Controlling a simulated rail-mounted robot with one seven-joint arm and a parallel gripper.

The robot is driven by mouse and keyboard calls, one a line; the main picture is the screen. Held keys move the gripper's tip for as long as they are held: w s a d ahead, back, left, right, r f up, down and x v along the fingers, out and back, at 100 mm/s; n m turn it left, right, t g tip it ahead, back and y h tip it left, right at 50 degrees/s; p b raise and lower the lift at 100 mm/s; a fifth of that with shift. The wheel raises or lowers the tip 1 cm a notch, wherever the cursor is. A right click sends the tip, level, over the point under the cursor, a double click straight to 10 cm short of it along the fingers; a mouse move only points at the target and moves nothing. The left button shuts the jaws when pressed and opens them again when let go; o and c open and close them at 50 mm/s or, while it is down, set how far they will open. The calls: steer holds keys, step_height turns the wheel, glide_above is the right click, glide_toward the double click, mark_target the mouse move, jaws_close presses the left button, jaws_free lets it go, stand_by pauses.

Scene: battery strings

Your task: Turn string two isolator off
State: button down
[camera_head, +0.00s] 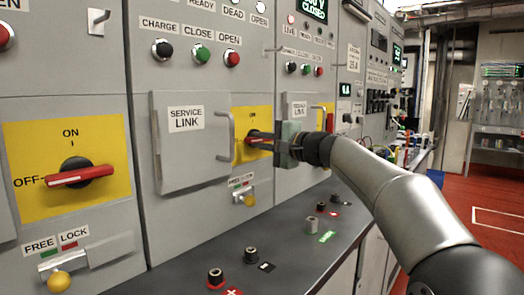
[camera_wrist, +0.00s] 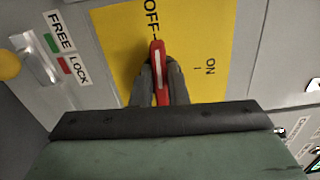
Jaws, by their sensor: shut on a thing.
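The isolator on the middle panel has a yellow plate (camera_head: 243,157) and a red handle (camera_head: 254,139). In the wrist view the red handle (camera_wrist: 158,60) lies between the two dark fingers of my gripper (camera_wrist: 159,88), which is shut on it. The handle points at the OFF mark, with the ON mark off to the side. In the head view my gripper (camera_head: 272,143) reaches in from the right and hides part of the plate. No label naming the string is readable.
A FREE/LOCK slide with a yellow knob (camera_head: 250,200) sits below the isolator. A service link door (camera_head: 190,165) with a protruding handle (camera_head: 230,137) stands close to its left. Another isolator (camera_head: 77,174) at far left points to OFF. Terminals (camera_head: 216,277) stand on the ledge below.

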steer(key=shift+f+n+b, duration=0.1)
steer(key=shift+n+b, duration=0.2)
steer(key=shift+n, duration=0.2)
steer(key=c, duration=1.4)
jaws_free()
steer(key=shift+c, duration=0.2)
steer(key=v, duration=1.7)
steer(key=shift+s+d, duration=0.15)
